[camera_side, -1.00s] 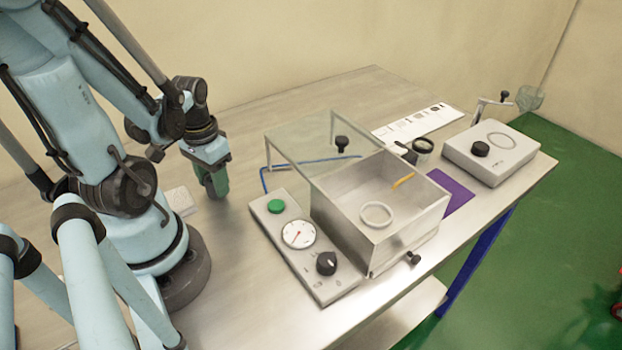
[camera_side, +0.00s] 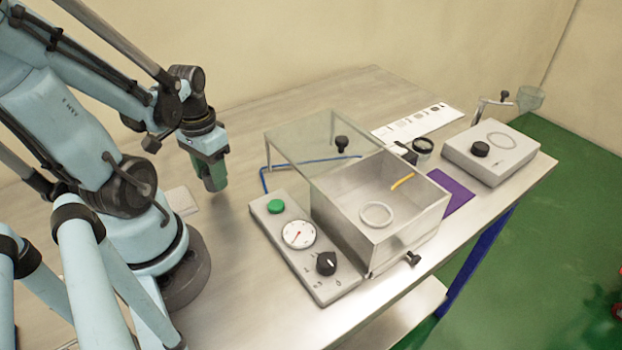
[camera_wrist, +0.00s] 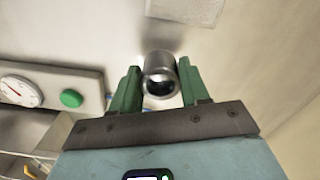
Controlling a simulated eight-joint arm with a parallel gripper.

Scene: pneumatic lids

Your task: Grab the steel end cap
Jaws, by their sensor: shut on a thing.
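The steel end cap (camera_wrist: 161,77) is a short, shiny grey cylinder with a dark hollow opening in the wrist view. It sits between the two green fingers of my gripper (camera_wrist: 158,88), which are shut on it from both sides. In the side view my gripper (camera_side: 214,184) hangs above the table, left of the control panel.
A clear-lidded box (camera_side: 408,222) holds a white ring (camera_side: 376,214) and a yellow piece. The control panel (camera_side: 322,284) with green button, gauge and knob stands beside it. A grey box (camera_side: 505,160) stands far right.

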